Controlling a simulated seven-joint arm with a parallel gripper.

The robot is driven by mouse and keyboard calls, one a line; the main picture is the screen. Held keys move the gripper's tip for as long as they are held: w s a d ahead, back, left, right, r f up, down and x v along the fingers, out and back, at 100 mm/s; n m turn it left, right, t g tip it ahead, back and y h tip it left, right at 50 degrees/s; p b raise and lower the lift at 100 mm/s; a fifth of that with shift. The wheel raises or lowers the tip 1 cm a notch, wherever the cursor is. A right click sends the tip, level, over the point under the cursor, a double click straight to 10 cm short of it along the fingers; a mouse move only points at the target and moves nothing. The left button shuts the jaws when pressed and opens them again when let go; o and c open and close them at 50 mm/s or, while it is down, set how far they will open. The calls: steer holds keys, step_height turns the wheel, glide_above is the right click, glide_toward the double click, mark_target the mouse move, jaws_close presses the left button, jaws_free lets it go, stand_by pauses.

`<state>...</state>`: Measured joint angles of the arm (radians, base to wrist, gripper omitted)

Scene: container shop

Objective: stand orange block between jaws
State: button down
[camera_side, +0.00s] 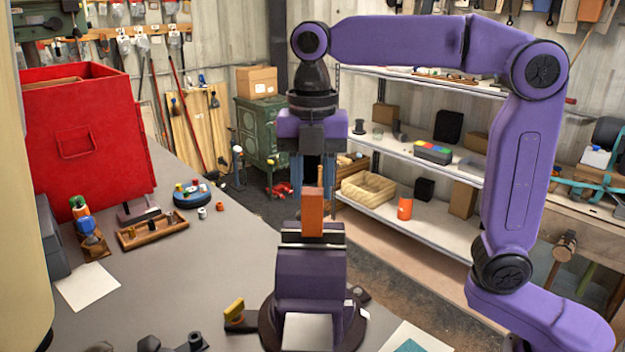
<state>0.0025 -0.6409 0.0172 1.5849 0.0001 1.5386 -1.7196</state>
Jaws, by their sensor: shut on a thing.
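The orange block (313,219) stands upright at the top of the purple vise (310,275), its lower end at the vise's jaws (313,238). How deep it sits between the jaws is hidden from this side. My gripper (313,183) points straight down above the vise. Its blue-grey fingers reach down to the block's top and are shut on it. The block looks upright, not tilted.
The vise's yellow-ended handle (234,310) sticks out to its left. A red bin (85,135), a wooden tray (152,232) and a blue round holder (190,195) stand on the bench's left. The grey bench (200,275) left of the vise is mostly clear.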

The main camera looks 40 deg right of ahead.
mark_target(313, 219)
steer(key=shift+f, duration=3.4)
stand_by(1.5)
steer(key=c, duration=0.6)
jaws_free()
steer(key=shift+c, duration=0.2)
steer(key=shift+r, duration=3)
